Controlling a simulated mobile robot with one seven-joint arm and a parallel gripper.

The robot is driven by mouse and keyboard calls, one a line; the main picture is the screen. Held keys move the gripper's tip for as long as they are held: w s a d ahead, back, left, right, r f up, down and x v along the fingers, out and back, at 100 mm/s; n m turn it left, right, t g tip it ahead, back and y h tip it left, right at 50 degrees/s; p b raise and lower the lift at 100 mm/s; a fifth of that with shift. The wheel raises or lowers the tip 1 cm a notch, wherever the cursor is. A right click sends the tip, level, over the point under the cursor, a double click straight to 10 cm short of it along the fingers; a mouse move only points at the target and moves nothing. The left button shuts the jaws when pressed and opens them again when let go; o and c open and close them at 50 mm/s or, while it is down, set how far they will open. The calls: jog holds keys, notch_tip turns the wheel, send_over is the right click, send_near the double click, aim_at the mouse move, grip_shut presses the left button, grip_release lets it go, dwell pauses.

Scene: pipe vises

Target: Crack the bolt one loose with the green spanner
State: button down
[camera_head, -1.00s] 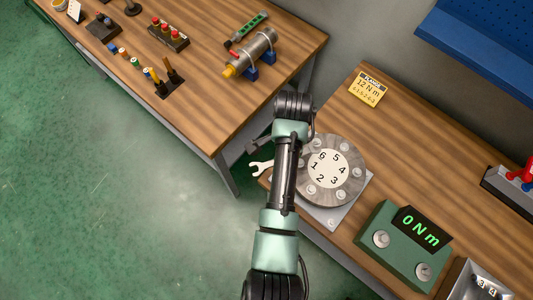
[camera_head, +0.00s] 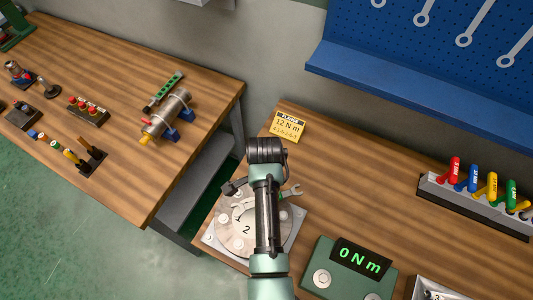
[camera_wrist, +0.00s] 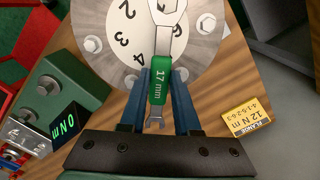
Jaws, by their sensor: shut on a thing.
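The green spanner (camera_wrist: 162,84), marked 17 mm, is between the two blue fingers of my gripper (camera_wrist: 160,112), which is shut on it. One steel end points up the wrist view over the flange's numbered face; its tip is cut off by the frame edge. The smaller open end lies between the fingers. The round grey flange (camera_head: 225,240) carries a white numbered dial and several bolts. I cannot tell whether the spanner touches any bolt.
A yellow card (camera_head: 288,126) reads 12 N m. A green meter box (camera_head: 322,279) reads 0 N m. A rack (camera_head: 475,208) of coloured tools stands right, below a blue pegboard (camera_head: 430,50). Another bench (camera_head: 110,70) holds a clamped cylinder.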

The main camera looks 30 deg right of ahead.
jog(key=shift+w+a+r, duration=0.1)
jog(key=shift+a, duration=0.4)
jog(key=shift+d, duration=0.1)
jog(key=shift+d+p, duration=0.1)
jog(key=shift+p, duration=0.25)
jog(key=shift+f+b, duration=0.95)
jog(key=shift+f, duration=0.55)
jog(key=shift+w+a+p, duration=0.15)
jog(key=shift+a+p, duration=0.2)
jog(key=shift+a, duration=0.55)
jog(key=shift+w+a+p, duration=0.1)
jog(key=shift+a+p, duration=0.25)
jog(key=shift+a, duration=0.5)
dwell(0.4)
jog(key=shift+w+n, duration=0.4)
jog(key=shift+n, duration=0.3)
